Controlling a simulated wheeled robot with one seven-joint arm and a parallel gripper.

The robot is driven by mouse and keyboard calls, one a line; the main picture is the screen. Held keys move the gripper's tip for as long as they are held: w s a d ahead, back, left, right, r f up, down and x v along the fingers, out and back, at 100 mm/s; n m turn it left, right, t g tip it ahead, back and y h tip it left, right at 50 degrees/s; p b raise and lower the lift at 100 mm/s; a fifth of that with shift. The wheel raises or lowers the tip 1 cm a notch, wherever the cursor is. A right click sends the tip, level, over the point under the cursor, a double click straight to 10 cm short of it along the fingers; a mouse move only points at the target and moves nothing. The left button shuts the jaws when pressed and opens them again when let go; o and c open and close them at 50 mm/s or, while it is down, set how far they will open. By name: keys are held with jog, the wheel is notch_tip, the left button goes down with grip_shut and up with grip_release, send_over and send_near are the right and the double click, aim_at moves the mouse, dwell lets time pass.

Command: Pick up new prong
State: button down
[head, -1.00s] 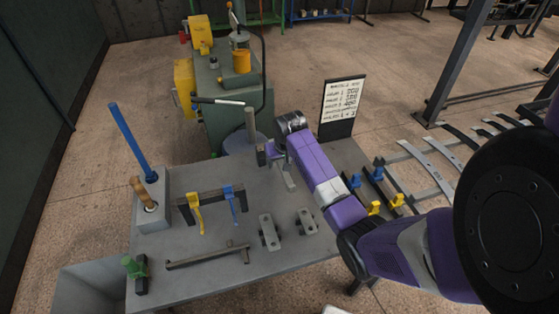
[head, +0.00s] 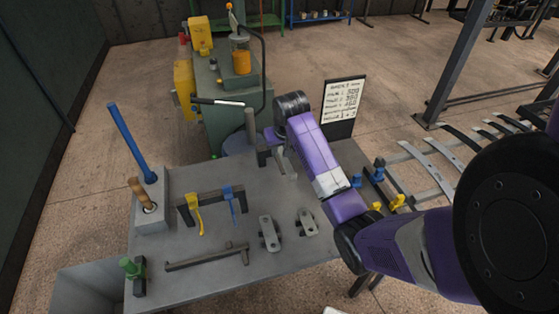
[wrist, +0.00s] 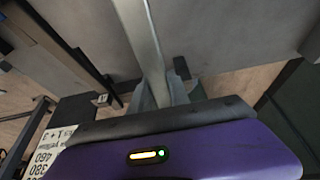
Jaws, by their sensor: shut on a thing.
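The new prong appears to be a long flat grey metal bar. In the wrist view this prong (wrist: 139,30) runs from between my jaws up to the top edge. My gripper (wrist: 167,92) is shut on it, with the fingers partly hidden behind the purple gripper body. In the head view the grey prong (head: 287,164) shows in part beside my arm, at the back of the grey bench. My purple gripper in the head view is mostly hidden behind my own wrist, so its fingers are not clear there.
The grey bench (head: 226,240) carries a rack with yellow and blue tools (head: 211,196), two slotted clamps (head: 269,233), a blue-handled block (head: 151,212) and a long bar (head: 207,257). A green machine (head: 224,112) and a sign (head: 343,103) stand behind. Curved strips (head: 432,155) lie at right.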

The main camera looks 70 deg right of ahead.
notch_tip(320, 180, up, 14)
jog(key=shift+r+b, duration=0.2)
jog(key=shift+b, duration=0.1)
jog(key=c, duration=2.1)
grip_release()
grip_shut()
